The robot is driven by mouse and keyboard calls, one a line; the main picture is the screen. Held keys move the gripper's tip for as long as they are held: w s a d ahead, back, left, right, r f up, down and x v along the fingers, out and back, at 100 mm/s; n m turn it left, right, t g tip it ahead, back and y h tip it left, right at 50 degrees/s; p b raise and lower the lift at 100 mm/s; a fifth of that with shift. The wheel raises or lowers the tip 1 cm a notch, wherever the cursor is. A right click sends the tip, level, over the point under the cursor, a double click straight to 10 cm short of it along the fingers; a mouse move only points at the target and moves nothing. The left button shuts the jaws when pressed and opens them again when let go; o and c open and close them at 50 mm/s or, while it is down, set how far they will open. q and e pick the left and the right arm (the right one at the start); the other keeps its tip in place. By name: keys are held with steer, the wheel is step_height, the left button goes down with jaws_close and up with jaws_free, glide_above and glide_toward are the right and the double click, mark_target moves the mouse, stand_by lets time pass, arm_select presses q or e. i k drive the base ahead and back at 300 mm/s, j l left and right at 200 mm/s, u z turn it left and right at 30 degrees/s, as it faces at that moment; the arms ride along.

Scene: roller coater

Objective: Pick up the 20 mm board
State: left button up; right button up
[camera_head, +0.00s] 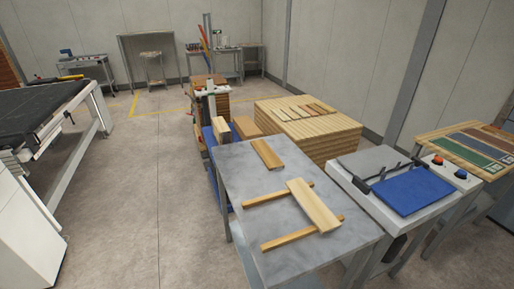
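A light wooden board (314,205) lies across two thin wooden strips, a rear strip (278,194) and a front strip (302,233), on a grey metal-topped table (235,180). A smaller, browner board (266,154) lies flat near the back of the same table. No thickness marking is readable, so I cannot tell which board is 20 mm. Neither of my grippers is in view.
A large wooden stack (310,140) with several small pieces on top stands behind the table. A machine with a blue pad (413,190) stands close on the right. A dark-topped conveyor (40,110) is at the left. The floor (140,200) between is clear.

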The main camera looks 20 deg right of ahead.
mark_target(271, 160)
steer(key=z, duration=1.65)
steer(key=i+j, duration=0.15)
steer(key=j, duration=0.45)
steer(key=i+j, duration=0.1)
steer(key=j, duration=0.55)
steer(key=i+j, duration=0.15)
steer(key=j, duration=0.45)
steer(key=i+j, duration=0.1)
steer(key=j, duration=0.5)
steer(key=i+j+z, duration=0.1)
steer(key=j, duration=0.55)
steer(key=i+j, duration=0.15)
steer(key=j, duration=0.45)
steer(key=i+j, duration=0.1)
steer(key=j, duration=0.55)
steer(key=i+j, duration=0.15)
steer(key=j, duration=0.45)
